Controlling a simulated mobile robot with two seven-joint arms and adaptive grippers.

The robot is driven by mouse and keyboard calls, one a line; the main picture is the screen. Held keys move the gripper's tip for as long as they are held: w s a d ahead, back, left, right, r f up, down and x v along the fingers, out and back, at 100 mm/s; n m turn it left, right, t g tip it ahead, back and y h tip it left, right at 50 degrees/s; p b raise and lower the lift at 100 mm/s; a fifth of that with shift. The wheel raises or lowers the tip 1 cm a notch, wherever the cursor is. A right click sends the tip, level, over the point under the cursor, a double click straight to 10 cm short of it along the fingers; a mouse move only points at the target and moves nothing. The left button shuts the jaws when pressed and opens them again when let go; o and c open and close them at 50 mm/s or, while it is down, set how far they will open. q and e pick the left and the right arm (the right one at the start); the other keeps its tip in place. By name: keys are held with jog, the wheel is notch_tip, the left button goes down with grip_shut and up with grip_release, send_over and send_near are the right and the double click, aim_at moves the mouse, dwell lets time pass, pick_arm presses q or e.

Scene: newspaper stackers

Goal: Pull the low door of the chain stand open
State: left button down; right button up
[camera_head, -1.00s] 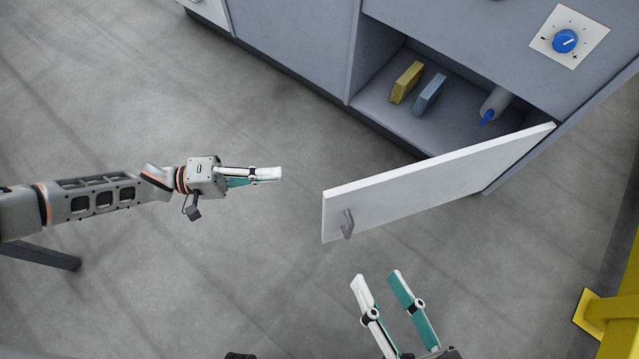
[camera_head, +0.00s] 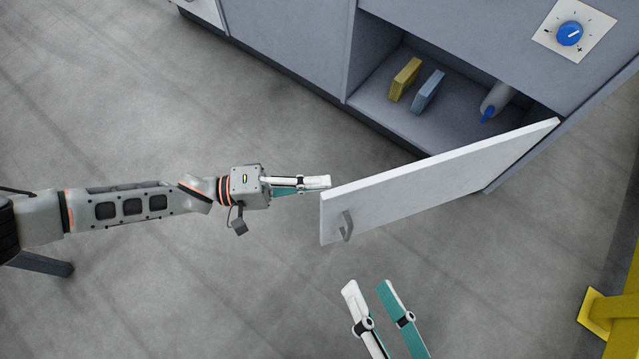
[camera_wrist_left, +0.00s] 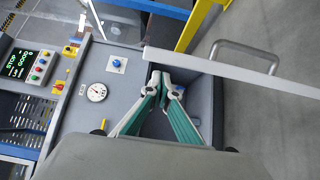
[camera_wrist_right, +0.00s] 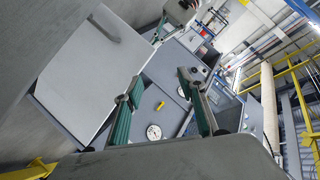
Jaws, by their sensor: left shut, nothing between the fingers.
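The low door (camera_head: 440,185) of the chain stand (camera_head: 290,38) is a white panel standing partly open, hinged at its right end. Its grey handle (camera_head: 346,226) is on the outer face near the free edge. My left gripper (camera_head: 328,182) is shut and empty, with its tips close to the door's free edge. I cannot tell whether they touch. The left wrist view shows the door (camera_wrist_left: 230,72) edge and handle (camera_wrist_left: 245,55) beyond the fingertips (camera_wrist_left: 160,82). My right gripper (camera_head: 367,287) is open and empty, below the handle. The right wrist view shows the door (camera_wrist_right: 92,75) too.
Inside the open compartment stand a yellow box (camera_head: 405,79), a blue-grey box (camera_head: 428,91) and a grey bottle with a blue tip (camera_head: 494,101). A blue knob (camera_head: 569,34) is on the stand. A yellow post foot (camera_head: 598,310) is at lower right.

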pick_arm(q)
jog(key=shift+s+d, duration=0.2)
jog(key=shift+s, duration=0.3)
pick_arm(e)
jog(key=shift+a+r, duration=0.1)
jog(key=shift+a, duration=0.05)
